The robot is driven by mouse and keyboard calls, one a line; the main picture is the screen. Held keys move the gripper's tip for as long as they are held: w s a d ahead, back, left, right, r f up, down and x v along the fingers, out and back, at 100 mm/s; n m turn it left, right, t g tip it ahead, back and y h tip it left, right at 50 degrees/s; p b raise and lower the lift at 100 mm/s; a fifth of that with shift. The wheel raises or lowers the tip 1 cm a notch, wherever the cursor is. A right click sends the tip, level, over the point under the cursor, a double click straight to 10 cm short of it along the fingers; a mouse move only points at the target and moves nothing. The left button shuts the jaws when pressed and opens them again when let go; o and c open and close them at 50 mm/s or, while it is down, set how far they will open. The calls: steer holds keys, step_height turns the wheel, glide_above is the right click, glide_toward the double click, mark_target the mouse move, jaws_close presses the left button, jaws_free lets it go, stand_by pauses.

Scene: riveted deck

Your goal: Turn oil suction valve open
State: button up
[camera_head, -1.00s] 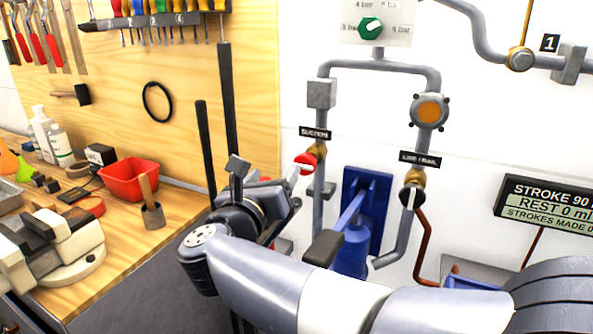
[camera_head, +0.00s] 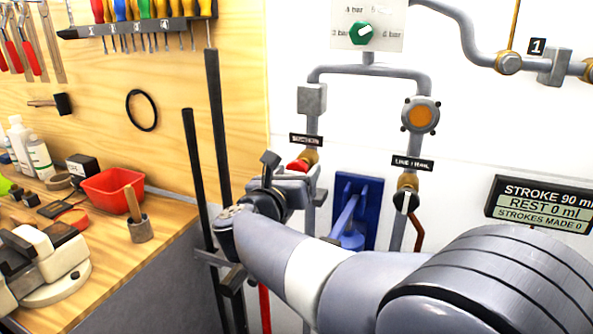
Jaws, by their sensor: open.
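The suction valve has a red handle (camera_head: 298,166) on a brass body (camera_head: 311,157), under a black label reading SUCTION (camera_head: 306,140). It sits on the left vertical grey pipe. My gripper (camera_head: 300,184) is open just below and in front of the red handle. My wrist and fingers hide the handle's lower part, and I cannot tell whether a finger touches it. The second valve, with a black and white handle (camera_head: 403,200), is on the right pipe under a label that seems to read LINE / RAIL (camera_head: 413,163).
A blue pump (camera_head: 372,190) on the wall stands right of my gripper. A display (camera_head: 541,205) reads STROKE 90 ml, REST 0 ml, STROKES MADE 0. A green knob (camera_head: 362,34) is above. Two dark upright bars (camera_head: 217,120) stand left. A workbench (camera_head: 165,218) holds a red bin (camera_head: 113,190).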

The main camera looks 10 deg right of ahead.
steer(key=shift+w+d, duration=0.3)
steer(key=shift+w, duration=0.05)
steer(key=shift+c, duration=0.2)
steer(key=c, duration=1)
steer(key=shift+o, duration=0.2)
